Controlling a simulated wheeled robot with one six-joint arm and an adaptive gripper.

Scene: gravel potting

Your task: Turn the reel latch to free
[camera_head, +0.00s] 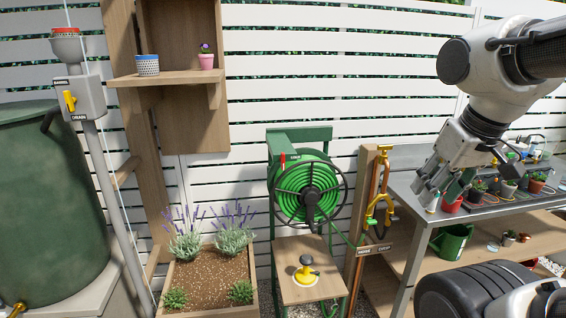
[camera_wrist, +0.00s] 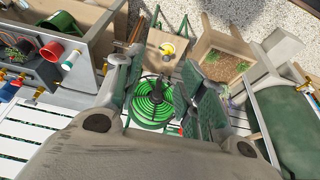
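The green hose reel (camera_head: 308,190) stands in its green frame before the white fence, with a dark crank wheel on its front. A small red latch lever (camera_head: 283,161) sits upright at the reel's upper left, beside a small label too small to read. In the wrist view the reel (camera_wrist: 152,103) shows between the fingers, with a red bit that may be the latch (camera_wrist: 181,131) near the right finger. My gripper (camera_head: 427,192) is open and empty, above the bench to the right of the reel, apart from it. It also shows in the wrist view (camera_wrist: 155,68).
A metal bench (camera_head: 400,185) with pots stands at right. A wooden post (camera_head: 364,195) with a yellow-orange tool is between bench and reel. A small wooden stand (camera_head: 290,290) holds a yellow sprinkler below the reel. A lavender planter (camera_head: 220,312) is at left.

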